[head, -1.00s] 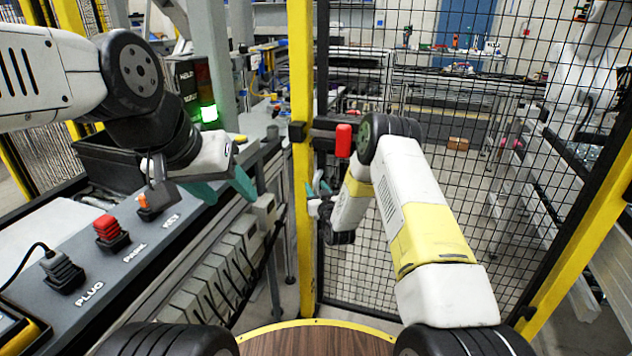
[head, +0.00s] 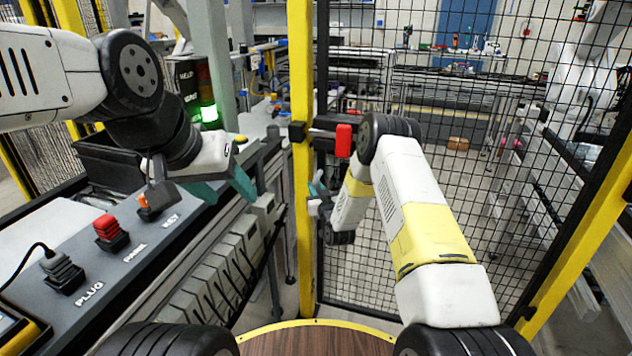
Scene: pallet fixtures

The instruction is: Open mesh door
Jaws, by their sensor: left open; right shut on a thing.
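The black wire mesh door (head: 390,265) stands in front of me between two yellow posts, and it looks closed. A dark latch box with a red block (head: 343,141) sits at its left edge, next to the left yellow post (head: 303,215). My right gripper (head: 316,196) is at the door's left edge just below the latch, by the post. Its teal fingers are partly hidden by my forearm, and what they hold is hidden too. My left gripper (head: 225,190) is open and empty above the console's right edge, left of the post.
The grey console (head: 205,225) at left carries a red switch (head: 108,228), a plug (head: 60,272) and an orange key switch (head: 148,207). A signal light (head: 209,113) glows green behind it. The right yellow post (head: 575,255) bounds the door. Benches stand beyond the mesh.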

